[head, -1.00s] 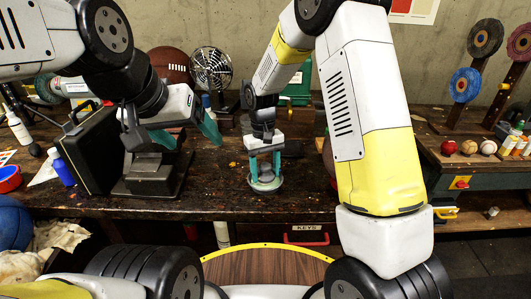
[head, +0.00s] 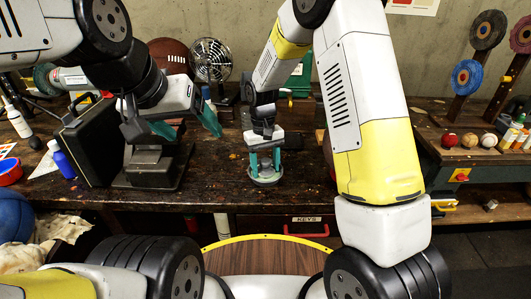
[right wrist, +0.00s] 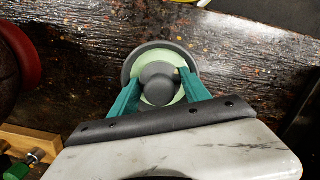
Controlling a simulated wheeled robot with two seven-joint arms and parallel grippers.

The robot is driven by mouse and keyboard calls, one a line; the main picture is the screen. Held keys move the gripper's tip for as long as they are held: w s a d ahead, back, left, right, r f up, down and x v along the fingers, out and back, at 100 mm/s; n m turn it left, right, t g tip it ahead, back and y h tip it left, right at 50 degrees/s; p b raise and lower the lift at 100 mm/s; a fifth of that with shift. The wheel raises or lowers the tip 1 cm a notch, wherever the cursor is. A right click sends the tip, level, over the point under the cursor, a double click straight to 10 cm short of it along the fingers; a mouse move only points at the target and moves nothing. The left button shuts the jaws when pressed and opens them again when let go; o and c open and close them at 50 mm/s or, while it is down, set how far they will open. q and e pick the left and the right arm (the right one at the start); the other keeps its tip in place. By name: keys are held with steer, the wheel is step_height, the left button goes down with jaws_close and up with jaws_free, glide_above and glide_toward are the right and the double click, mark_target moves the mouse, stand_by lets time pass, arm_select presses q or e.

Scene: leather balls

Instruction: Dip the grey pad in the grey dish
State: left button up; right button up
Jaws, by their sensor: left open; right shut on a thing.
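The grey dish (head: 266,181) sits on the dark workbench; its dark rim also shows in the right wrist view (right wrist: 133,62), with pale green inside. My right gripper (head: 265,163) points down over the dish, shut on the grey pad (right wrist: 157,78). From above, the pad's round grey top is between the teal fingers, inside the dish's outline. The pad's underside is hidden, so I cannot tell whether it touches the green. My left gripper (head: 186,127) is open and empty above the bench, left of the dish.
A black case (head: 92,145) and a dark metal stand (head: 152,168) are left of the dish. Several small balls (head: 468,141) lie on the right. Bench around the dish's front is clear.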

steer(key=shift+r, duration=0.15)
steer(key=shift+r, duration=2.55)
steer(key=shift+r, duration=2)
